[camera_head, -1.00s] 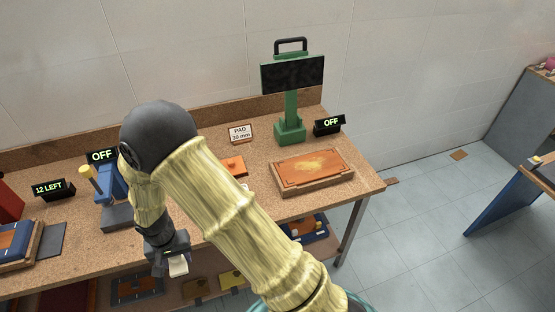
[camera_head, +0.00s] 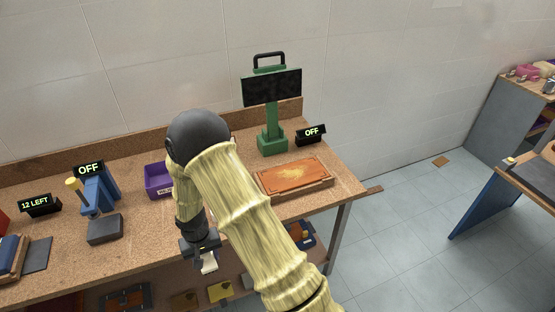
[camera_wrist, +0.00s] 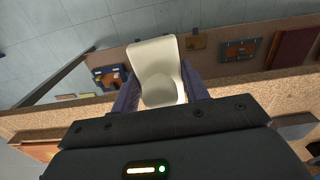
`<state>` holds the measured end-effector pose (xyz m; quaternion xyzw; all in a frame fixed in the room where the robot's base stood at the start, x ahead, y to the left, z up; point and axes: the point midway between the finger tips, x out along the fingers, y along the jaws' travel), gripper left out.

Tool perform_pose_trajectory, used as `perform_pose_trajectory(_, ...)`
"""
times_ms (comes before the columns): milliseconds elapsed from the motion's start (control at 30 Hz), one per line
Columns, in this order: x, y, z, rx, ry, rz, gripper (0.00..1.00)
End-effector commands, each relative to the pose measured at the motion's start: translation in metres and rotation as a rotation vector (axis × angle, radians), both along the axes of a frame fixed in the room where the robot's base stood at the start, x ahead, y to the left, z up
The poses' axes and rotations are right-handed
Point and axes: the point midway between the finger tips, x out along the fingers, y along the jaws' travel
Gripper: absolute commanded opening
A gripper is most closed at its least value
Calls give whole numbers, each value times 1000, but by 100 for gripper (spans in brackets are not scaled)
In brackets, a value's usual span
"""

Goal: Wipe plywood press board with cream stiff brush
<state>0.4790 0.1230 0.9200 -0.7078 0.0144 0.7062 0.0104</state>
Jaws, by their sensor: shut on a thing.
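The cream brush (camera_wrist: 157,70) is held between the two dark fingers of my gripper (camera_wrist: 160,92) in the wrist view. In the head view the gripper (camera_head: 204,252) hangs at the bench's front edge, with a pale bit of the brush (camera_head: 209,265) below it. The orange-brown board (camera_head: 303,175), which I take to be the plywood press board, lies on the bench at the right. A faint lighter patch shows on its top. The gripper is left of the board and apart from it. My arm covers the bench just left of the board.
A green stand (camera_head: 271,139) with a dark panel rises behind the board, beside an OFF sign (camera_head: 311,134). A purple bin (camera_head: 157,182), a blue device (camera_head: 100,190) and a dark block (camera_head: 105,229) stand to the left. A shelf (camera_head: 168,284) runs below the bench.

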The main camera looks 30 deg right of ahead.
Motion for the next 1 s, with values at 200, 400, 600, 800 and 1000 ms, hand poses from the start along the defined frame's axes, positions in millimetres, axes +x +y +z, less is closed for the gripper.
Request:
perform_pose_trajectory(200, 11, -65, -17, 1, 3, 5, 27)
perform_pose_trajectory(400, 13, -116, -31, 5, 3, 28, 27)
perform_pose_trajectory(600, 13, -124, -33, 6, 1, 37, 27)
perform_pose_trajectory(800, 12, -124, -32, 5, 1, 36, 27)
perform_pose_trajectory(1000, 12, -123, -32, 5, 2, 35, 27)
